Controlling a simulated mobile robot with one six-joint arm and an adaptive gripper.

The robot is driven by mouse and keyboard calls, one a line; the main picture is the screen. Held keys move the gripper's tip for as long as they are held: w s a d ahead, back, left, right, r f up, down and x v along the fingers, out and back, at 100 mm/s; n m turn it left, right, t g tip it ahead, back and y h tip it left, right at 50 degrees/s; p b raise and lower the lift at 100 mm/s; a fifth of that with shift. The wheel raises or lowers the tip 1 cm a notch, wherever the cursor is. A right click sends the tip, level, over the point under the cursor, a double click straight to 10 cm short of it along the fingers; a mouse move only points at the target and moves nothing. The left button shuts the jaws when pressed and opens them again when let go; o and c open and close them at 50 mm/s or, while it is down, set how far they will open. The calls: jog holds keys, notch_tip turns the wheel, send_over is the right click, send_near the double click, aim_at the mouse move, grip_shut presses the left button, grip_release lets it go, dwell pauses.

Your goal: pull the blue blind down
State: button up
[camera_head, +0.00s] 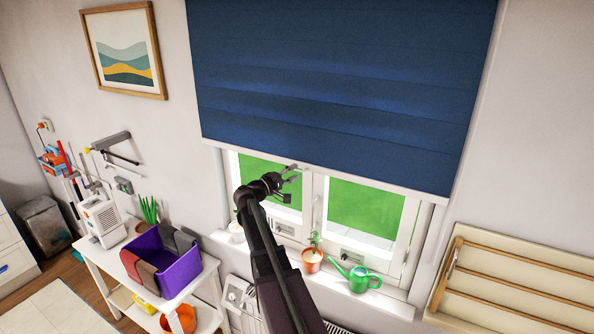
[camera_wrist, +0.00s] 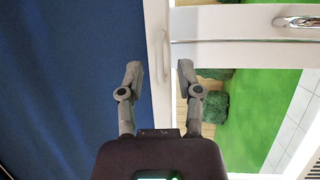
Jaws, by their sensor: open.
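The blue blind (camera_head: 340,80) hangs over the upper part of the window, with a pale bar (camera_head: 370,183) along its bottom edge. In the wrist view the blind (camera_wrist: 60,80) fills the left side, and its white bottom bar (camera_wrist: 155,25) runs upright in the picture. My gripper (camera_head: 294,180) is just below the bar in the head view. In the wrist view my gripper (camera_wrist: 159,74) is open and empty, its fingers apart on either side of the bar's line. Whether it touches the handle I cannot tell.
The sill holds a potted plant (camera_head: 312,259) and a green watering can (camera_head: 355,276). A purple bin (camera_head: 170,262) stands on a white table at left. A wooden rack (camera_head: 510,285) hangs at right. White window frames (camera_head: 312,205) lie behind my gripper.

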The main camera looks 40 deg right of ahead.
jog(key=shift+d+r, duration=0.15)
jog(key=shift+d, duration=1)
